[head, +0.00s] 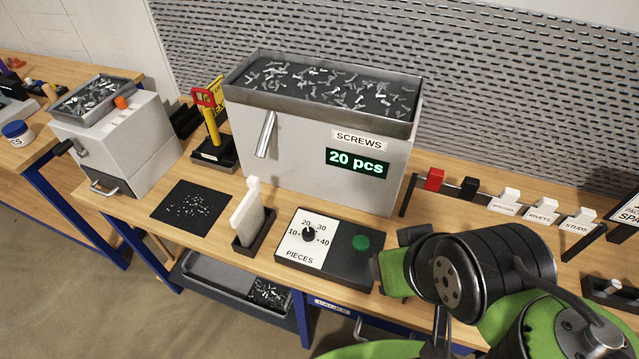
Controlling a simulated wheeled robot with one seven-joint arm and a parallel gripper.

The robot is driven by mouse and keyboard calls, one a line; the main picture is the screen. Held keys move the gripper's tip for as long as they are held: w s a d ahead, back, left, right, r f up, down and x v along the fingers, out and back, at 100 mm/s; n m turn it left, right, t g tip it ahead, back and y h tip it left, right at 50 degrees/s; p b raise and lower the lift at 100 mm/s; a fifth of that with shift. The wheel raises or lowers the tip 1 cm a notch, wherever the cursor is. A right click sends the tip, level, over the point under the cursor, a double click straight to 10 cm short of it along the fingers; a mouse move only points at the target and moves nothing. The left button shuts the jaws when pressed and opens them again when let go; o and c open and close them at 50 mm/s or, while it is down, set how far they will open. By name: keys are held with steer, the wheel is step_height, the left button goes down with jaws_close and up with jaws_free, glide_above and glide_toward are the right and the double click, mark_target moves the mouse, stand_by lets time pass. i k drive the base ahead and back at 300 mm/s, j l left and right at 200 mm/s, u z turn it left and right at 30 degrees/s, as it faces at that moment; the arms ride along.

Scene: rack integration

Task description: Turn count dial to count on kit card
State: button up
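The count dial (308,235) is a small black knob on the white half of a control box (347,283), marked 10, 20, 30, 40 and PIECES. Its pointer is too small to read surely. The display (357,163) on the screw dispenser reads "20 pcs".
A green button (361,242) sits on the box's dark half. The SCREWS dispenser (310,155) stands behind. A black mat (193,207) with small parts lies left. A yellow and red tool (211,120) stands behind it. Labelled white blocks (541,210) line the right side.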

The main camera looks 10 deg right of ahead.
mark_target(309, 234)
steer(key=k+l+z, duration=0.1)
steer(key=z, duration=0.3)
steer(key=k+l+z, duration=0.1)
steer(key=z, duration=0.3)
steer(key=l+z, duration=0.15)
steer(key=z, duration=0.25)
steer(key=k+l+z, duration=0.1)
steer(key=z, duration=0.3)
steer(key=l+z, duration=0.25)
steer(key=z, duration=0.15)
steer(key=u, duration=2.2)
